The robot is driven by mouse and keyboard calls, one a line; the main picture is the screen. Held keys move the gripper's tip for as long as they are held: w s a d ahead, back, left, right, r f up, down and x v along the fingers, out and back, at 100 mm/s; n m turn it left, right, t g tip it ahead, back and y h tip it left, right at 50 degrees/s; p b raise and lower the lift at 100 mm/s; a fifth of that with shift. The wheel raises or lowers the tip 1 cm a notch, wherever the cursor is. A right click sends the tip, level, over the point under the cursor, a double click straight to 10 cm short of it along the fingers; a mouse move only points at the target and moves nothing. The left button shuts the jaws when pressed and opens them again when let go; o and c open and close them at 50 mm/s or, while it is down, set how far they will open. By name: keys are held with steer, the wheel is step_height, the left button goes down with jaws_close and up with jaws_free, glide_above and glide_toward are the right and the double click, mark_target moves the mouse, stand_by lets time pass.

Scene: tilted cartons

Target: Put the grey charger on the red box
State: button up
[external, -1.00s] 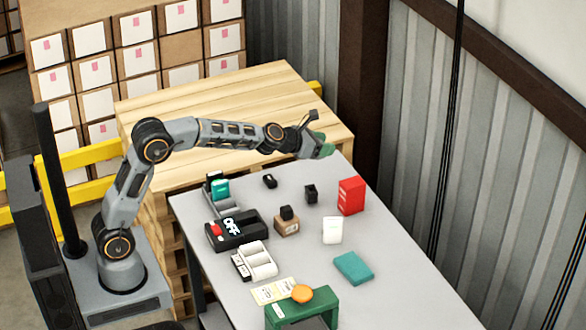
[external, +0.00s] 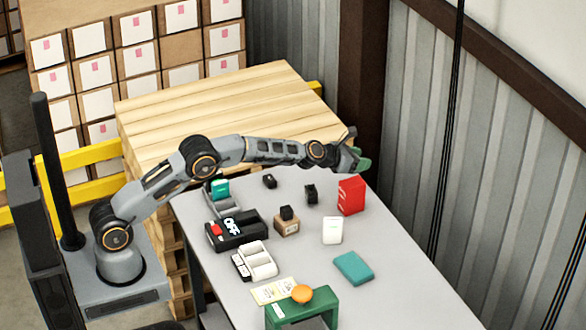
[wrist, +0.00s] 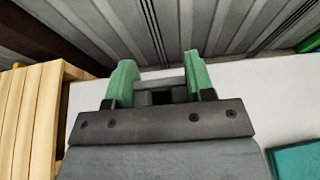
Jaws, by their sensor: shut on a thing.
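My gripper (external: 357,160) is stretched out above the far right part of the table, just above and slightly beyond the red box (external: 351,196) in the external view. In the wrist view, my green fingers (wrist: 160,88) are shut on a small grey thing with a dark middle, the grey charger (wrist: 145,99). Most of the charger is hidden by the gripper body, and I cannot make it out in the external view. The red box stands upright on the table. It does not show in the wrist view.
The grey table (external: 405,290) also holds a black block (external: 311,193), a white item (external: 332,230), a brown carton (external: 286,226) with a black cube, a teal box (external: 352,267) and a green stand (external: 300,312). A corrugated wall (external: 480,170) rises behind. Free table lies at the right front.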

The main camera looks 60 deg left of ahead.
steer(key=shift+f+b, duration=1.35)
steer(key=shift+f, duration=0.15)
steer(key=shift+f, duration=0.2)
steer(key=o, duration=0.9)
